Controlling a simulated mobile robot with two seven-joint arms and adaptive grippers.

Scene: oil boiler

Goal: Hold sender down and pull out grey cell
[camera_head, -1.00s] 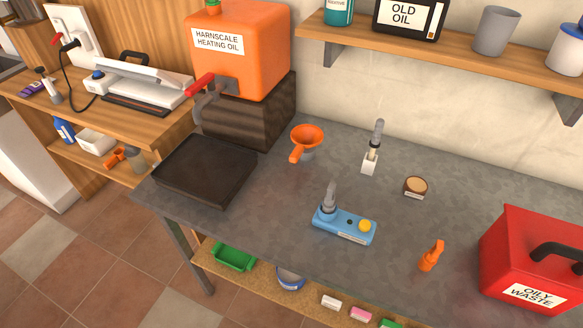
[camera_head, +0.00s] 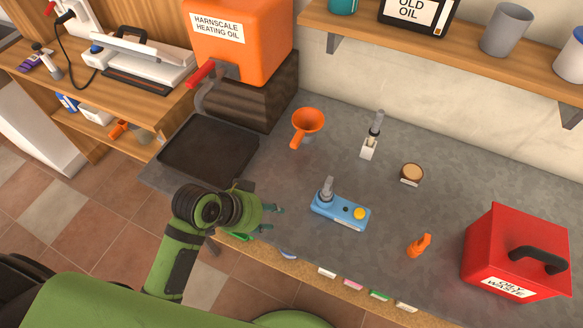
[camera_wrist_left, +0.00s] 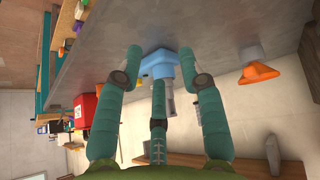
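The sender, a blue box (camera_head: 341,213) with a yellow button on its right end, lies on the grey workbench. A grey cell (camera_head: 326,189) stands upright in its left end. My left gripper (camera_head: 272,218) is open and empty, left of the sender near the bench's front edge, and apart from it. In the left wrist view the blue box (camera_wrist_left: 159,63) shows beyond and between the spread teal fingers, with a grey cylindrical part (camera_wrist_left: 169,98) partly hidden by the middle finger. My right gripper is not in view.
An orange funnel (camera_head: 307,122), a white holder with a grey-topped part (camera_head: 371,145), a small brown-topped pot (camera_head: 411,174) and an orange bottle (camera_head: 419,245) stand around the sender. A dark tray (camera_head: 208,147) lies left; a red waste bin (camera_head: 517,250) stands right. The bench beside the sender is clear.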

